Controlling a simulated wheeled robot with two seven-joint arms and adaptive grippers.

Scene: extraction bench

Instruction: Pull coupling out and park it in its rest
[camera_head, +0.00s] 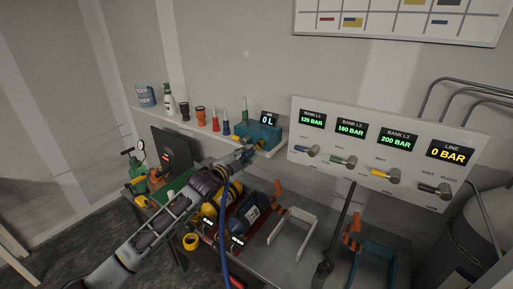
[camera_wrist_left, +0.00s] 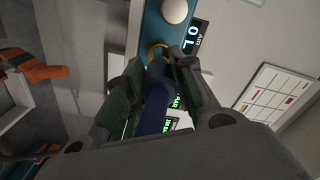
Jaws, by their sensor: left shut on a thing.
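My left gripper (camera_head: 246,154) reaches in from the left to the blue box (camera_head: 262,134) on the wall shelf, which has a "0 L" display. It is shut on the coupling, a dark blue body (camera_wrist_left: 154,108) between the two fingers in the left wrist view. The coupling's front end is at the yellow ring (camera_wrist_left: 157,48) on the box; whether it is still seated there I cannot tell. A blue hose (camera_head: 222,226) hangs down below my gripper. The fingers hide much of the coupling in the head view. I cannot make out its rest. My right gripper is not in view.
Bottles and coloured nozzles (camera_head: 215,121) stand along the shelf (camera_head: 184,128) left of the box. A valve panel (camera_head: 366,150) is to its right. Cylinders (camera_head: 250,212), a white frame (camera_head: 290,235) and a teal frame (camera_head: 375,268) are on the bench below.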

